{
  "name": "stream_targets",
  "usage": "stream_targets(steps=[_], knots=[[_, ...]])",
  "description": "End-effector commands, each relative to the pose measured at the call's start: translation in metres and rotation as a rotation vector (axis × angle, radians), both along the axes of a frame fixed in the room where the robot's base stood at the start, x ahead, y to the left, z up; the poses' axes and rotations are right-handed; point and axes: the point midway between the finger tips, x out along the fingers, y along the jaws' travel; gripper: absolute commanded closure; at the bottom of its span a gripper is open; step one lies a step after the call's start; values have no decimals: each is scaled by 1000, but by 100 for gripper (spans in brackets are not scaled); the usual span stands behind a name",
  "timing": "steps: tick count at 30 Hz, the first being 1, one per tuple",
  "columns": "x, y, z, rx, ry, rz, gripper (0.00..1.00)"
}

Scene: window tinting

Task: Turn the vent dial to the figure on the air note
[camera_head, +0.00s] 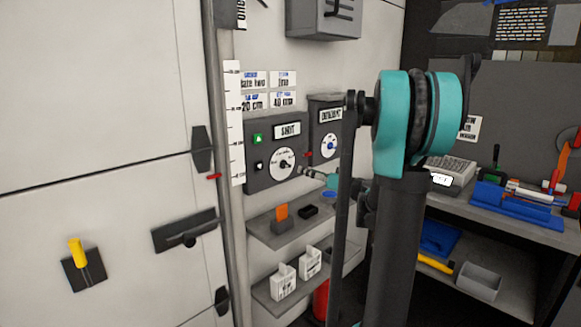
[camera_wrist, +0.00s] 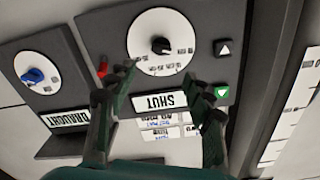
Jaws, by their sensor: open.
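A grey panel labelled SHUT (camera_head: 260,185) carries a white dial (camera_head: 281,164) with a black knob; in the wrist view the dial (camera_wrist: 150,60) appears upside down. To its right in the head view, a second panel has a white dial with a blue knob (camera_head: 329,146), also in the wrist view (camera_wrist: 33,76). I cannot tell which is the vent dial. Small white notes (camera_head: 254,80) hang above the panels; their print is mostly unreadable and I cannot single out the air note. My gripper (camera_wrist: 163,88) is open and empty, its fingers spread before the SHUT panel, apart from the black knob.
A red peg (camera_wrist: 102,68) sits between the dials. Green and white arrow buttons (camera_head: 258,139) are on the SHUT panel. Shelves below hold an orange item (camera_head: 282,211) and white boxes (camera_head: 283,282). A white ruler strip (camera_head: 234,120) stands left. A cluttered bench (camera_head: 540,230) is right.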

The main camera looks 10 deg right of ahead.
Motion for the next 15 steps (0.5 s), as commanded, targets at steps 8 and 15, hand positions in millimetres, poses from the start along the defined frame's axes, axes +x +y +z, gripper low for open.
stream_targets(steps=[8,15], knots=[[45,34,0,0,1,4,48],[73,54,0,0,0,1,48]])
